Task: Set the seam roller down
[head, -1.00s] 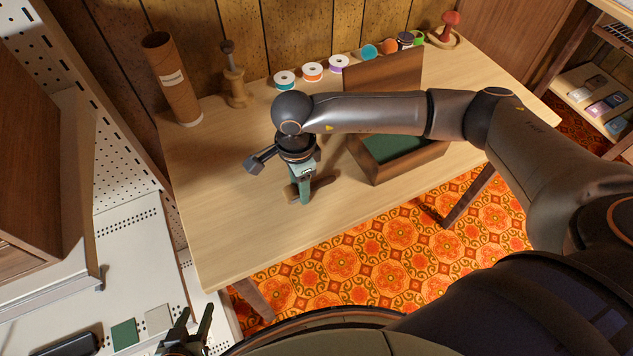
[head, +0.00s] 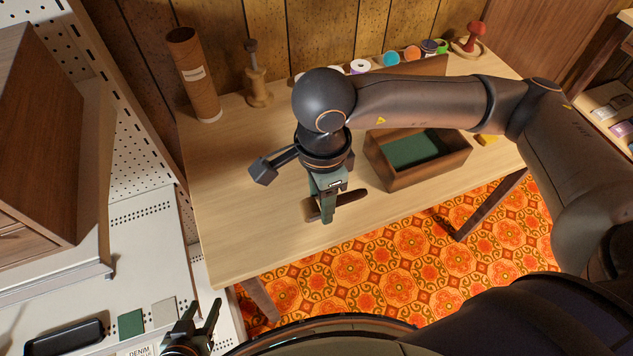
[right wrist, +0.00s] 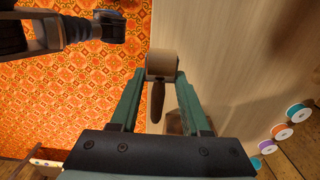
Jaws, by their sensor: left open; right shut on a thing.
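The seam roller, with a pale wooden drum (right wrist: 162,65) and a brown handle (right wrist: 157,101), is between the fingertips of my right gripper (right wrist: 161,76). In the head view, my right gripper (head: 326,208) points down over the front part of the pale wooden table (head: 245,205), with the roller's brown handle (head: 350,200) showing beside the fingers. A shadow lies on the table near the handle in the wrist view; the roller's exact height is unclear. My left gripper (head: 200,325) is open and empty at the bottom left, away from the table.
A wooden box (head: 418,172) with a green lining stands right of my right gripper. A cardboard tube (head: 195,80), a wooden spindle (head: 257,85) and several thread spools (head: 391,59) line the back. The table's left part is clear.

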